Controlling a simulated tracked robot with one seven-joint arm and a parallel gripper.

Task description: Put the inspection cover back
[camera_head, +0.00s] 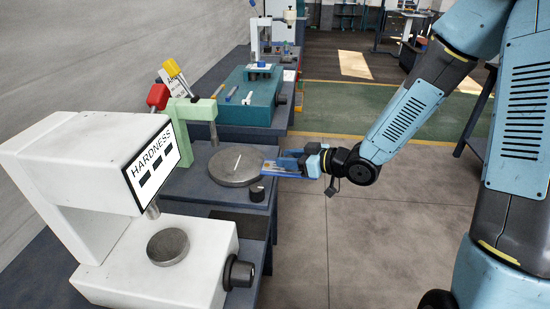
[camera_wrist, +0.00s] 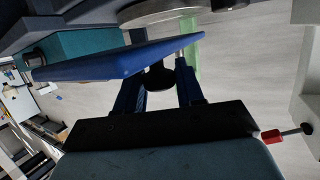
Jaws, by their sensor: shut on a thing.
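My gripper (camera_head: 294,163) is at the right side of the bench, close to the right edge of a round grey disc. It is shut on a black knob (camera_wrist: 158,80) on a flat blue plate, which looks like the inspection cover (camera_wrist: 105,64). In the wrist view the cover spans across in front of the fingers and looks tilted. In the head view only part of the blue cover (camera_head: 283,172) shows beside the disc, partly hidden by the fingers. I cannot tell whether it touches the disc. The opening for the cover is not clearly visible.
The grey disc (camera_head: 234,168) stands on a dark bench with a pale green post (camera_head: 193,112) behind it. A black knob (camera_head: 257,193) sits at its near side. A white hardness tester (camera_head: 95,150) fills the near left. A teal machine (camera_head: 250,105) stands behind. The floor at right is clear.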

